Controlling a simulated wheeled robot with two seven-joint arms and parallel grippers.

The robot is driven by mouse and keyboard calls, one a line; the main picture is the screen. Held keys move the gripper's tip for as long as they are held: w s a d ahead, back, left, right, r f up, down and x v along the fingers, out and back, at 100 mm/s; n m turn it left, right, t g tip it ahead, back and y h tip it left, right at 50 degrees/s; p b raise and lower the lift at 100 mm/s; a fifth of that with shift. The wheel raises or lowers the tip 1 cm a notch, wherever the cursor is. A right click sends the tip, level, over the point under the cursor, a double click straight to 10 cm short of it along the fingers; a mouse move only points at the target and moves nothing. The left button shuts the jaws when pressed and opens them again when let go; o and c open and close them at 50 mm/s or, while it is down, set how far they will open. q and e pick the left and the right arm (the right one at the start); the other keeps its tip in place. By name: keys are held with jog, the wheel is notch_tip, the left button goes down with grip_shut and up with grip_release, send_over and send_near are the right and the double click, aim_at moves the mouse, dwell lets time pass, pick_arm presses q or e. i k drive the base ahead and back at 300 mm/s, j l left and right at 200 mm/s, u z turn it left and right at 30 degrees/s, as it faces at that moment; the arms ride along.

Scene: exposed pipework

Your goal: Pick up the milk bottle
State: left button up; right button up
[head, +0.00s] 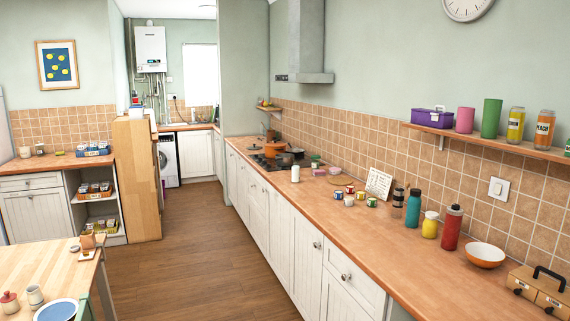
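I cannot tell for sure which thing is the milk bottle. A small white upright cylinder (295,174) stands near the front edge of the long wooden counter (350,225), short of the stove; its details are too small to make out. Nearer on the same counter stand a teal bottle (413,208), a short yellow bottle with a pale top (430,225) and a red bottle with a dark cap (452,228), all upright. Neither of my grippers shows in the head view.
An orange bowl (485,255) and a tan box with a dark handle (541,288) sit at the near right. A wall shelf (480,141) holds jars above the counter. A wooden table (45,262) stands at the lower left. The floor (190,250) between is clear.

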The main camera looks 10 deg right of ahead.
aim_at(296, 169)
jog(key=i+u, duration=0.3)
jog(key=i, duration=2.3)
jog(key=i+z, duration=0.2)
jog(key=i, duration=0.25)
jog(key=i+j+z, duration=0.25)
jog(key=i, duration=0.2)
jog(key=i+j+z, duration=0.2)
jog(key=i, duration=0.25)
jog(key=i+j+z, duration=0.25)
jog(key=i, duration=0.15)
